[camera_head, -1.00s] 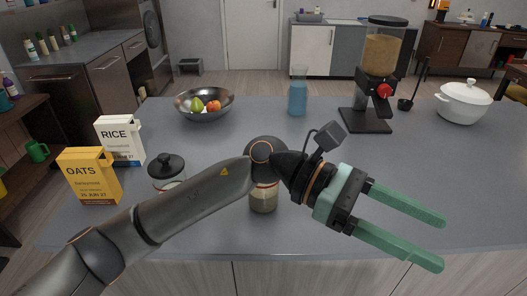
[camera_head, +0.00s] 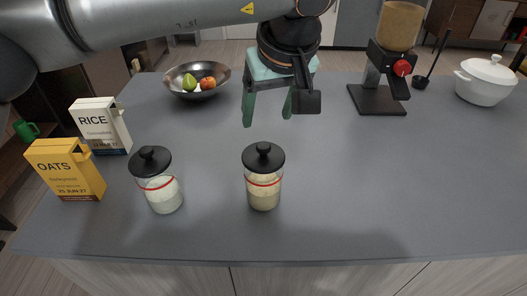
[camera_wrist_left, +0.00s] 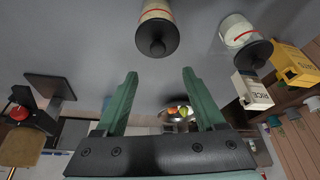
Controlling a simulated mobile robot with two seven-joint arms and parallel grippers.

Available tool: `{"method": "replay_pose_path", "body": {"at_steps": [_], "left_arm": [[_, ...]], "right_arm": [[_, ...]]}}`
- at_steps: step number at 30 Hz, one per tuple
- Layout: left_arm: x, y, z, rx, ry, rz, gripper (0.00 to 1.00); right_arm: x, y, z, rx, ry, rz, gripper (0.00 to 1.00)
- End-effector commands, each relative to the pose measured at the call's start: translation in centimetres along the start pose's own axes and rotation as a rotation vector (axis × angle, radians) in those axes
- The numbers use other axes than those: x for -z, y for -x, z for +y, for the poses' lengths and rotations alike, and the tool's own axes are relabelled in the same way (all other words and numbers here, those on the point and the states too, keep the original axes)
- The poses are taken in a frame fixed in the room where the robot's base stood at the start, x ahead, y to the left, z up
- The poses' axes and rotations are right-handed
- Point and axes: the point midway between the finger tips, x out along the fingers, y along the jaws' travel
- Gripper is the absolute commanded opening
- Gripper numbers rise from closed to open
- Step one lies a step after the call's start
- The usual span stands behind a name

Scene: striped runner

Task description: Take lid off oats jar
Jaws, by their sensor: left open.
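A glass jar with beige, oat-like contents (camera_head: 264,193) and a red band stands upright on the grey counter. Its black knobbed lid (camera_head: 263,157) is on. It also shows in the left wrist view (camera_wrist_left: 156,10), lid towards the fingers. A similar jar with white contents (camera_head: 163,195), also lidded (camera_head: 149,161), stands to its left. My left gripper (camera_head: 268,118) points down with green fingers apart and empty, above and behind the beige jar. In the left wrist view the gripper (camera_wrist_left: 159,75) has the beige jar's lid just beyond its fingertips, not between them. My right gripper is out of view.
Yellow oats box (camera_head: 66,170) and white rice box (camera_head: 101,126) stand at the left. A fruit bowl (camera_head: 196,90), a dispenser (camera_head: 379,97) and a white pot (camera_head: 485,83) stand farther back. The counter right of the beige jar is clear.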

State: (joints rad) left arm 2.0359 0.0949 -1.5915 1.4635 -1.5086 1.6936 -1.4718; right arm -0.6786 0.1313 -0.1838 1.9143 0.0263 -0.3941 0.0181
Motion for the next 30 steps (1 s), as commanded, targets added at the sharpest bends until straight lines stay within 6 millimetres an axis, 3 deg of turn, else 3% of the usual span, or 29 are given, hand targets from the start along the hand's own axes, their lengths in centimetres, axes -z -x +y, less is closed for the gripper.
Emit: {"method": "replay_pose_path", "body": {"at_steps": [4,13,21,30], "left_arm": [[-0.1,-2.7,0.0,0.001,0.0,-0.004,0.71],[-0.5,-5.3,0.1,-0.001,-0.002,-0.005,0.71],[-1.2,-9.0,0.2,-0.002,0.001,-0.006,0.71],[-1.2,-9.6,0.2,-0.003,0.001,-0.005,0.71]], "right_arm": [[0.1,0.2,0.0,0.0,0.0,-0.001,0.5],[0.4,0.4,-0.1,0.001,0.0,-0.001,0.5],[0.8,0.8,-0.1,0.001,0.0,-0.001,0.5],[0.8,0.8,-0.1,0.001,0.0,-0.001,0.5]]}}
